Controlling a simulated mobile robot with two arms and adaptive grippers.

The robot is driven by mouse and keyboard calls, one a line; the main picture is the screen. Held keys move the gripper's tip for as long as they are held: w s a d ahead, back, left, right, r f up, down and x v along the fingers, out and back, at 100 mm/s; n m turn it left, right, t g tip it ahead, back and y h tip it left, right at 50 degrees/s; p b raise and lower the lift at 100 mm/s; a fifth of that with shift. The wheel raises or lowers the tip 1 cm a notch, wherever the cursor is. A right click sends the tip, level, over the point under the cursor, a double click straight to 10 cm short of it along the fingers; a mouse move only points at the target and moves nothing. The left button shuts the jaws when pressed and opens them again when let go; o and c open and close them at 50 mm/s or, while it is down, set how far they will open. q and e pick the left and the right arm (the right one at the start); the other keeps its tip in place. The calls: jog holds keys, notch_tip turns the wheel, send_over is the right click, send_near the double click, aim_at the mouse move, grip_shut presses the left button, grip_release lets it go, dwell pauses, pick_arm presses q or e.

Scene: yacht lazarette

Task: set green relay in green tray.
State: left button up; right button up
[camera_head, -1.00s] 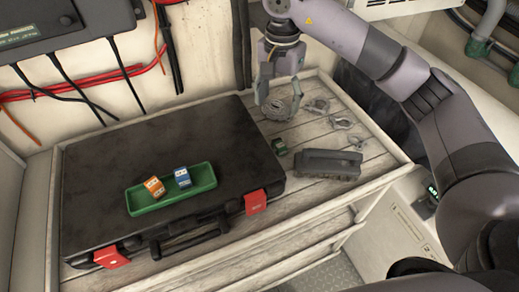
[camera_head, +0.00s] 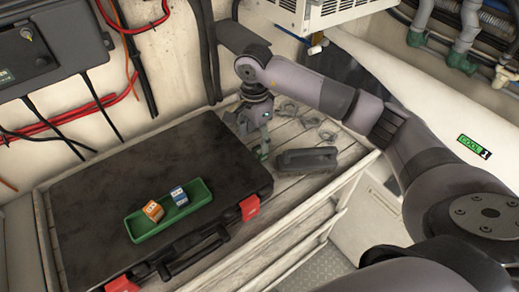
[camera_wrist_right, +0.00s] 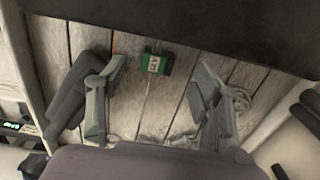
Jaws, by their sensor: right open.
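The green relay (camera_wrist_right: 158,62) lies on the plank top beside the black case, label side showing in the right wrist view. In the head view the relay (camera_head: 263,154) is mostly hidden by my right gripper (camera_head: 257,140). My right gripper is open; its fingers (camera_wrist_right: 158,82) show left and right of the relay in the wrist view, with gaps and no contact visible. The green tray (camera_head: 150,231) sits on the case lid, holding an orange relay (camera_head: 153,211) and a blue relay (camera_head: 179,196), with bare room at its right end. My left gripper is not in view.
The black case (camera_head: 110,185) with red latches covers much of the bench. A dark brush-like object (camera_head: 308,159) lies just right of the relay, close to a finger. Shackle-like metal pieces (camera_head: 328,132) lie behind. Cables hang on the wall.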

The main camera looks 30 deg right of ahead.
aim_at(257, 152)
jog(key=shift+f, duration=0.35)
notch_tip(257, 152, down, 5)
jog(key=p, duration=0.2)
jog(key=shift+d+r+p, duration=0.1)
jog(key=shift+p, duration=0.25)
jog(key=shift+f, duration=0.3)
jog(key=shift+c, duration=0.2)
jog(key=c, duration=1.1)
jog(key=shift+c, duration=0.2)
jog(key=shift+r, duration=0.1)
